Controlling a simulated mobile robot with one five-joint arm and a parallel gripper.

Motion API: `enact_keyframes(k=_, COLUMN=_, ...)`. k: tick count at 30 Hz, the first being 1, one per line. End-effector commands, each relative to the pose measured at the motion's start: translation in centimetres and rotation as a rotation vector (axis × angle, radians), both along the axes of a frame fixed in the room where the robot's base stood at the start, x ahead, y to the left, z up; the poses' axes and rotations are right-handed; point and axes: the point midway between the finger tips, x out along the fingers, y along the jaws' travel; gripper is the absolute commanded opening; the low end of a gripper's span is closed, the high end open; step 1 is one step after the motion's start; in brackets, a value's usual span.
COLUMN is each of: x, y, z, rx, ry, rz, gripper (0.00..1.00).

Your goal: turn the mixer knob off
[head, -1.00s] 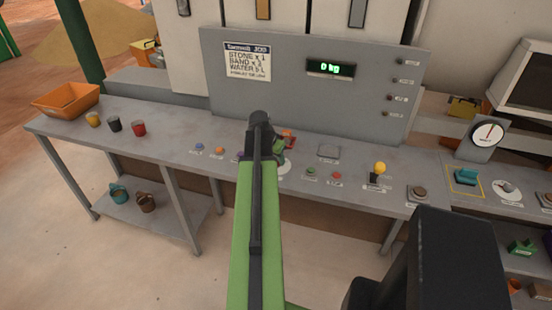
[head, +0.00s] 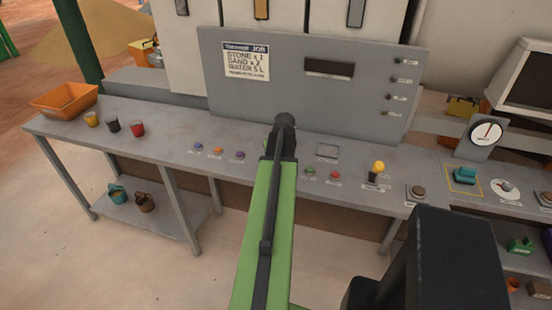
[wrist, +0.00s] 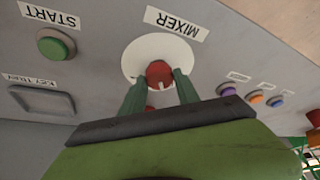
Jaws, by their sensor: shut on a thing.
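The mixer knob (wrist: 159,72) is a red knob on a white round plate (wrist: 133,62), under a MIXER label (wrist: 170,22) that appears upside down in the wrist view. My gripper (wrist: 160,80) has one green finger on each side of the knob and is shut on it. The knob's pointer direction is hard to make out. In the head view my arm hides the knob and most of the gripper.
A green START button (wrist: 56,45) and a framed tray (wrist: 42,99) lie beside the knob. Purple, orange and blue buttons (head: 218,151) are on the other side. A yellow-topped lever (head: 378,167) stands to the right. The display (head: 329,67) is dark.

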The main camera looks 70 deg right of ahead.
Motion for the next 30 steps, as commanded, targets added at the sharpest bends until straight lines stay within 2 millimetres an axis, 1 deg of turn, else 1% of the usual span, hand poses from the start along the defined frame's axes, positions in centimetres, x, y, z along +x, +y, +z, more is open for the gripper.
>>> enact_keyframes(k=6, x=-0.25, y=-0.05, z=-0.08, rx=0.005, ry=0.003, rz=0.124, gripper=0.00)
enact_keyframes(k=12, x=-0.31, y=-0.08, z=-0.07, rx=0.003, ry=0.004, rz=0.190, gripper=0.00)
enact_keyframes(k=29, x=-0.37, y=-0.07, z=-0.09, rx=0.003, ry=0.006, rz=0.219, gripper=0.00)
enact_keyframes(k=30, x=-0.37, y=-0.07, z=-0.09, rx=0.003, ry=0.006, rz=0.219, gripper=0.40)
